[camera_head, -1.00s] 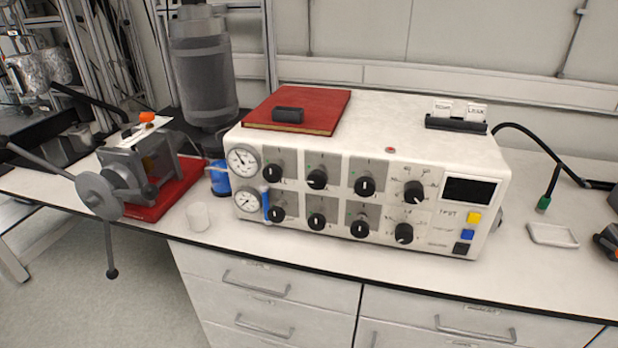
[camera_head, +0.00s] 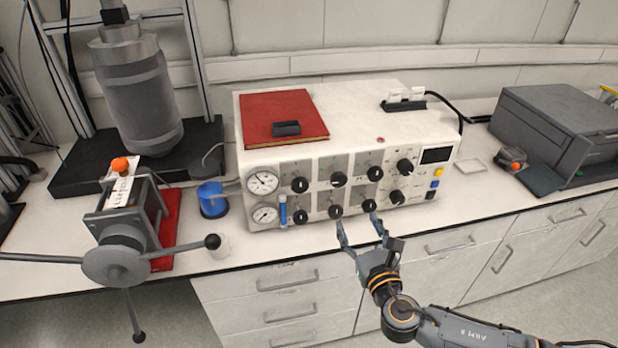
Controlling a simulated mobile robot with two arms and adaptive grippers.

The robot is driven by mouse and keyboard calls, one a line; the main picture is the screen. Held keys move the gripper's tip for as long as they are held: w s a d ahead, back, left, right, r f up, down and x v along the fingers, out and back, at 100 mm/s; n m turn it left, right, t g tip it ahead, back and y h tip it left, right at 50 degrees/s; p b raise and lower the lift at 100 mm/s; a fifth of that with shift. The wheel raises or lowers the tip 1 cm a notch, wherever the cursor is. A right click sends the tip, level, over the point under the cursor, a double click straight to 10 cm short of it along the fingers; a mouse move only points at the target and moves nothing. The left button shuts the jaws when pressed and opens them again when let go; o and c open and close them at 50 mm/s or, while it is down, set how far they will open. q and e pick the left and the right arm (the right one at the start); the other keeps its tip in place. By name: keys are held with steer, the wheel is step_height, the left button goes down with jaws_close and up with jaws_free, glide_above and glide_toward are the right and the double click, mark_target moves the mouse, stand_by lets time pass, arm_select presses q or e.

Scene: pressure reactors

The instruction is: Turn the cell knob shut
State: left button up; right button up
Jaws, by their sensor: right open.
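A white control box (camera_head: 330,108) stands on the bench. Its front carries several black knobs in two rows, such as an upper one (camera_head: 338,179) and a lower one (camera_head: 336,211). I cannot read which one is the cell knob. The lower row also has a knob (camera_head: 369,205) near my right gripper. My right gripper (camera_head: 358,222) is open and empty, its fingers pointing up at the lower row. Whether a finger touches the panel I cannot tell. My left gripper is out of view.
Two gauges (camera_head: 263,182) sit at the panel's left. A red book (camera_head: 283,108) lies on the box. A dark grey machine (camera_head: 560,125) stands at right.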

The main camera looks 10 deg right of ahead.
steer(key=r, duration=0.2)
steer(key=p, duration=0.1)
glide_toward(340, 182)
steer(key=shift+n, duration=0.3)
steer(key=w+p, duration=0.1)
steer(key=w, duration=0.7)
steer(key=shift+w+a+p, duration=0.1)
steer(key=shift+w+p, duration=0.1)
steer(key=shift+p, duration=0.2)
steer(key=shift+w, duration=0.45)
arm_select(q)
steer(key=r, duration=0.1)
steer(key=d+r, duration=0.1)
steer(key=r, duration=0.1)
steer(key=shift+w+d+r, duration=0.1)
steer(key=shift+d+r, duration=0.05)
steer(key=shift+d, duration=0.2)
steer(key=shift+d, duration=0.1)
arm_select(e)
steer(key=shift+c, duration=1)
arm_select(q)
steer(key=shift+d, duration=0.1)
arm_select(e)
steer(key=shift+f, duration=0.1)
steer(key=c, duration=1)
